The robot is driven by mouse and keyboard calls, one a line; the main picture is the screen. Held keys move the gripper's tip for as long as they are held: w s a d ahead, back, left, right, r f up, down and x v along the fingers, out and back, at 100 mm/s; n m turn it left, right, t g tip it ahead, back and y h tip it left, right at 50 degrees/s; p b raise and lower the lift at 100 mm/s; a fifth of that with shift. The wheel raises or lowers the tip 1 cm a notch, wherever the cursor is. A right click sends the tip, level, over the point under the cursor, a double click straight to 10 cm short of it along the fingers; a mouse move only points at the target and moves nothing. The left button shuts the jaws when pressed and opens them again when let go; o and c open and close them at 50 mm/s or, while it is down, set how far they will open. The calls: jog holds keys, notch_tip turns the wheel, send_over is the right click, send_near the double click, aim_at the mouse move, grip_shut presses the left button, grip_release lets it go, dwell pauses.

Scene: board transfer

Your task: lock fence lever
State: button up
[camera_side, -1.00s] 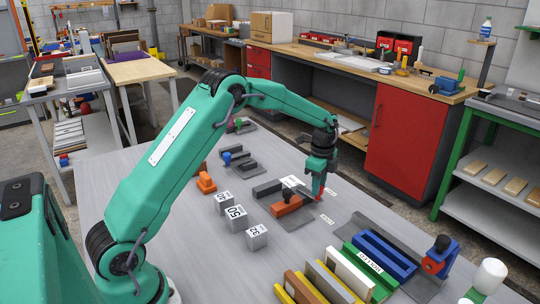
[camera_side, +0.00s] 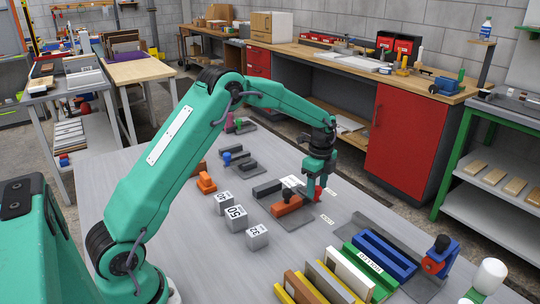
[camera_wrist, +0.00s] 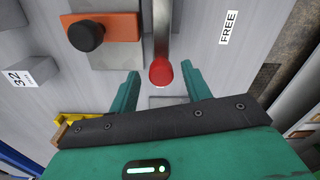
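The fence lever is a grey metal bar (camera_wrist: 162,28) with a red rounded end (camera_wrist: 161,71). The red end also shows low beside my gripper in the side view (camera_side: 317,196). My gripper (camera_wrist: 161,68) is open, its two green fingers on either side of the red end with a visible gap to each. In the side view my gripper (camera_side: 315,191) points down over the lever end. An orange block (camera_wrist: 115,27) with a black knob (camera_wrist: 86,36) sits beside the lever on a grey plate. A white FREE label (camera_wrist: 229,27) lies right of the lever.
Grey number cubes (camera_side: 236,217) stand left of the lever plate. Several coloured boards (camera_side: 350,268) stand in a rack at the front right, beside a blue and red clamp (camera_side: 440,256). A dark grey block (camera_side: 267,188) lies close behind the orange block.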

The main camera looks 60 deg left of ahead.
jog(key=shift+r, duration=3.85)
jog(key=shift+r, duration=0.1)
